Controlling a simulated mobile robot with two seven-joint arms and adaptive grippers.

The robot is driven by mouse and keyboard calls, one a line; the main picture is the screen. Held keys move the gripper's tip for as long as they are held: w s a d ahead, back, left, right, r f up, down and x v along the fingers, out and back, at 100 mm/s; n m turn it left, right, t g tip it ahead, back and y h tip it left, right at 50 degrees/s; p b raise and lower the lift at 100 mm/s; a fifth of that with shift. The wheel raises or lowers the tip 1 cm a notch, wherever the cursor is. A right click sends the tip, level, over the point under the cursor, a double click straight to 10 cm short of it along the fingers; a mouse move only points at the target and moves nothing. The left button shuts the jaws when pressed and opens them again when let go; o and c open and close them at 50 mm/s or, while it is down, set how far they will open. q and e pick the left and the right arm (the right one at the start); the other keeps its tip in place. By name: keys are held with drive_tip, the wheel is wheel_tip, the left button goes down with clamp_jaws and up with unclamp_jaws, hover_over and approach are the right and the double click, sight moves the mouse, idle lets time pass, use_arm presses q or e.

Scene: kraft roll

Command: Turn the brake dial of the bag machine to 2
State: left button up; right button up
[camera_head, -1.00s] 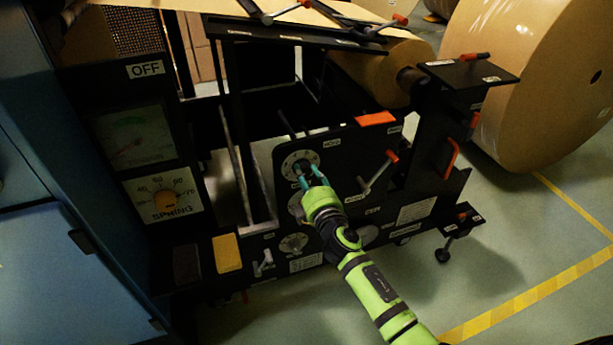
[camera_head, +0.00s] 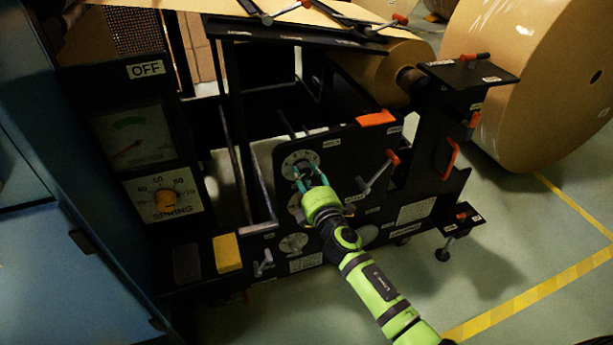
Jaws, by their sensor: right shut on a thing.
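The bag machine (camera_head: 345,165) has a black side panel with several round light dials. My right gripper (camera_head: 310,178) reaches up from below and is shut on the knob of the upper dial (camera_head: 297,160). The gripper covers that knob and part of the dial face. The dial's numbers and pointer are too small or hidden to read. Another dial (camera_head: 294,205) just below is partly covered by my gripper, and a lower dial (camera_head: 293,243) shows clear of it. My left gripper is not in view.
A red-tipped crank (camera_head: 378,172) stands out right of the gripper. A spring dial (camera_head: 163,195) and gauge (camera_head: 135,140) sit at left above a yellow block (camera_head: 227,252). A big kraft roll (camera_head: 540,80) stands at right. The floor at lower right is clear.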

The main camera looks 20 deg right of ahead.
drive_tip(key=o, duration=1.1)
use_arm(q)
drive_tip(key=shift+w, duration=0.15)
use_arm(e)
drive_tip(key=shift+o, duration=0.3)
drive_tip(key=s, duration=1.2)
drive_tip(key=shift+d, duration=0.25)
